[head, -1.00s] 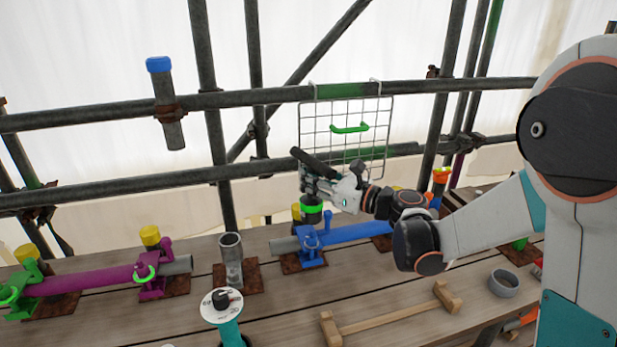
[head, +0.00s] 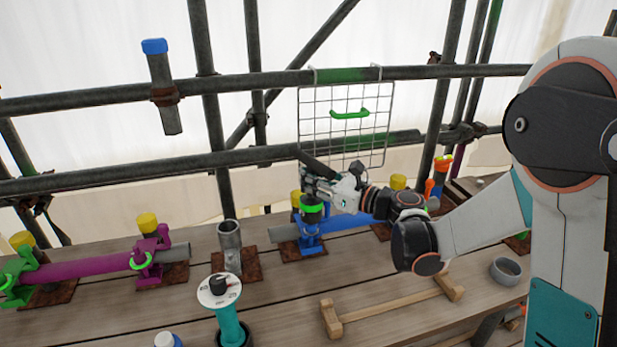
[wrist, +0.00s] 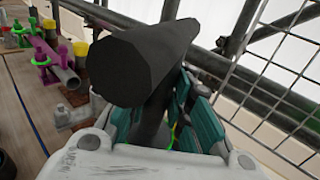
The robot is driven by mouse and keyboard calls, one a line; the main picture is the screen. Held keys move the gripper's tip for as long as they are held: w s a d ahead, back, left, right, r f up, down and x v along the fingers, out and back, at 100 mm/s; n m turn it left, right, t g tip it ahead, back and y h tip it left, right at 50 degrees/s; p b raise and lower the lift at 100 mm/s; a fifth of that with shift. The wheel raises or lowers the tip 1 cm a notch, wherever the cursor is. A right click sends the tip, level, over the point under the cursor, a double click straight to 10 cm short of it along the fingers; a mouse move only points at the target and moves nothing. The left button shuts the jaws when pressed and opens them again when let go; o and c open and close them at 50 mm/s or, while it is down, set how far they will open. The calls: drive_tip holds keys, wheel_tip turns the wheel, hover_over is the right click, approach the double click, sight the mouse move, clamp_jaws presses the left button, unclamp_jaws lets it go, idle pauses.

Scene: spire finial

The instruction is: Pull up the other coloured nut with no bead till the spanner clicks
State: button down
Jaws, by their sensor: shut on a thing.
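My gripper (head: 322,188) is shut on a dark spanner (wrist: 160,65), between teal finger pads in the wrist view. The spanner's dark bar (head: 318,165) slants up to the left in the head view. Its dark socket with a bright green band (head: 311,208) is below my fingers, right above the blue coupler (head: 310,243) on the blue tube. Whether the socket is seated on a nut there is hidden. A magenta coupler (head: 150,250) with a green ring (head: 140,260) is on the magenta tube (head: 90,267) at left. A green coupler (head: 18,270) is at far left.
A wire grid panel (head: 345,145) with a green handle hangs behind my gripper from dark scaffold tubes. An upright grey tube (head: 230,245), a teal dial post (head: 226,300), a wooden rack (head: 390,304) and a grey ring (head: 505,270) stand on the bench. Yellow caps (head: 147,223) top several posts.

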sight(313, 196)
drive_tip(key=shift+f+b, duration=1.35)
drive_tip(key=shift+f, duration=0.9)
drive_tip(key=m+t+h, duration=0.2)
drive_tip(key=t, duration=0.1)
drive_tip(key=shift+s+r+p, duration=0.1)
drive_tip(key=shift+r+p, duration=0.1)
drive_tip(key=shift+p, duration=0.15)
drive_tip(key=shift+f+m+t+h, duration=0.1)
drive_tip(key=shift+m+t+h, duration=0.6)
drive_tip(key=shift+m+h, duration=0.3)
drive_tip(key=m+t+h, duration=0.1)
drive_tip(key=h, duration=0.1)
drive_tip(key=m+t+h+b, duration=0.1)
drive_tip(key=m+h, duration=0.1)
drive_tip(key=shift+w+d, duration=0.15)
drive_tip(key=shift+w, duration=0.05)
drive_tip(key=shift+t+h, duration=0.3)
drive_tip(key=shift+h, duration=0.1)
drive_tip(key=shift+w, duration=0.1)
drive_tip(key=shift+r, duration=0.25)
drive_tip(key=shift+r+p, duration=2.75)
drive_tip(key=shift+r, duration=0.9)
